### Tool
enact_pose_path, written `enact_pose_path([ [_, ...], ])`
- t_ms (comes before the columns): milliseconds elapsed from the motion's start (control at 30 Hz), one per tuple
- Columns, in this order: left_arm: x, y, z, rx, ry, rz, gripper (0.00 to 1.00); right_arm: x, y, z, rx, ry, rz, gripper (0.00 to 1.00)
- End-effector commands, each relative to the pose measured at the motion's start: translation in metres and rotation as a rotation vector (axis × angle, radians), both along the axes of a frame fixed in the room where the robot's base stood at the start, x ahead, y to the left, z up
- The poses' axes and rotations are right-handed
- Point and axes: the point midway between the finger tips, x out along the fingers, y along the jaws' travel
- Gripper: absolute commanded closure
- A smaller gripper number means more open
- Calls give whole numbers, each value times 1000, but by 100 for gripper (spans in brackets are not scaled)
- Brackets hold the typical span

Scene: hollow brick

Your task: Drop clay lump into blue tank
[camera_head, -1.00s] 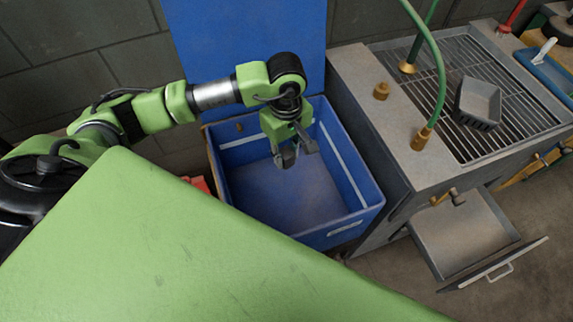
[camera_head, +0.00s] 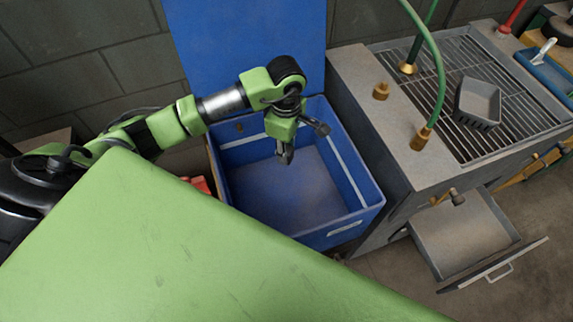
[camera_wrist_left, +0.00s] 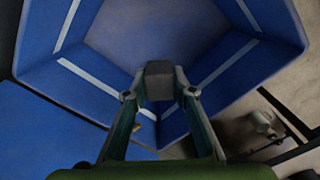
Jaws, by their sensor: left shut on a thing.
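The blue tank (camera_head: 300,197) stands open on the floor in the head view, its lid raised against the wall. My left gripper (camera_head: 285,155) hangs fingers-down over the tank opening. In the left wrist view the gripper (camera_wrist_left: 160,92) is shut on a small grey blocky clay lump (camera_wrist_left: 160,70), held between the fingertips with the tank interior (camera_wrist_left: 150,25) behind it. In the head view I cannot make out the lump apart from the dark fingers. The visible tank floor looks empty. My right gripper is not in view.
A grey workbench (camera_head: 372,130) with a grate (camera_head: 465,60), a grey tray (camera_head: 478,102) and a green hose (camera_head: 438,65) stands right of the tank. An open drawer (camera_head: 465,235) juts out below it. A red object (camera_head: 199,184) lies left of the tank.

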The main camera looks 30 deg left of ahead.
Motion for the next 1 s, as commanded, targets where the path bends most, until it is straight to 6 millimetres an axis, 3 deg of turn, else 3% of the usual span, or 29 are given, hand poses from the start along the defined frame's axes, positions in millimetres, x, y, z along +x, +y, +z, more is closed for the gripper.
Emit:
enact_pose_path([
  [267,0,0,-3,-1,-1,-1,99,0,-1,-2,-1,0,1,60],
  [300,0,0,-3,-1,-1,-1,73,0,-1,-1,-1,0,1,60],
  [367,0,0,-3,-1,-1,-1,57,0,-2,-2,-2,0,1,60],
  [767,0,0,0,0,-1,-2,56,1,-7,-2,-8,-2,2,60],
  [1000,2,0,38,0,-6,-2,56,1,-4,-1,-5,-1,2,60],
])
